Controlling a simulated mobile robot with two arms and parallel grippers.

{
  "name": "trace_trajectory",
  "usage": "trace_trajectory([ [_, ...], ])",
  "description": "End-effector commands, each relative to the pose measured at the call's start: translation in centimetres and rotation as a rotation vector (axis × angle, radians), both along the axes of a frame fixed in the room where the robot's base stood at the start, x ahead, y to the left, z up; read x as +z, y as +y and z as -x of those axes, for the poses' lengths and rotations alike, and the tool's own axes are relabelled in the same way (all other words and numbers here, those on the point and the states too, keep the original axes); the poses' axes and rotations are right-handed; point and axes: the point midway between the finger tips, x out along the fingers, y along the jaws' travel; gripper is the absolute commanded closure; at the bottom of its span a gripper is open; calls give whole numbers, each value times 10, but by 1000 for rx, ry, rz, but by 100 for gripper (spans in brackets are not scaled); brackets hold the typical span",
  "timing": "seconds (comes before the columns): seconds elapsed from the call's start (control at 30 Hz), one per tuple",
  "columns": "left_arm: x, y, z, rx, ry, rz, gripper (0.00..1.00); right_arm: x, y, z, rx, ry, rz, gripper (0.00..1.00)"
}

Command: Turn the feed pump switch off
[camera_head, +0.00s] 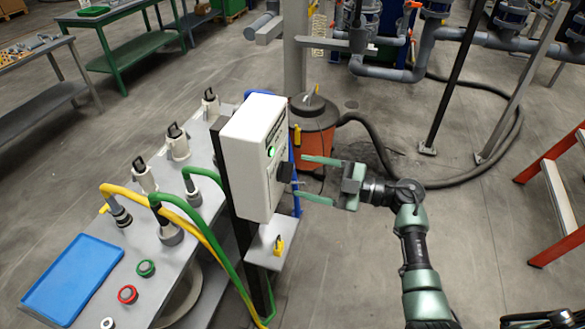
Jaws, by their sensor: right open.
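A white control box (250,158) is mounted upright on a dark post at the edge of the grey bench. On its right-hand face are a lit green lamp (271,152) and, below it, a black switch knob (285,172). The knob's exact turn position is too small to tell. My right gripper (301,176) comes in from the right with its fingers spread. Its fingertips point left at the knob, one above and one below it; whether they touch the box is unclear. Nothing is held. My left gripper is not in view.
The grey bench holds a blue tray (72,278), a red button (128,294), a green button (146,268) and several valves with yellow and green hoses. A small shelf with a yellow item (278,246) sits below the box. An orange drum (314,135) stands behind.

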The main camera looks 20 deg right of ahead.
Motion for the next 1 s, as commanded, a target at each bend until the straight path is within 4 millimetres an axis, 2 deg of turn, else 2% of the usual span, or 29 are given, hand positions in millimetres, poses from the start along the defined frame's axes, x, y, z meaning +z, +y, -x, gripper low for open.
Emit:
trace_trajectory([
  [0.1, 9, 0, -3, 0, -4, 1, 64, 4, 17, -11, 1, 0, -5, 31],
  [0.23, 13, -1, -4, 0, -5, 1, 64, 2, 29, -19, 0, 0, -3, 31],
  [0.6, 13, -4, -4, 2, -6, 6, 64, -1, 35, -23, -1, 0, -1, 31],
  [0.67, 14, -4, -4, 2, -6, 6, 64, 0, 35, -23, -1, 0, -1, 45],
  [0.83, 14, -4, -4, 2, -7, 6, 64, -1, 35, -23, -1, 0, -1, 92],
  [1.0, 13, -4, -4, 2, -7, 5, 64, -1, 35, -23, 0, -5, 3, 93],
])
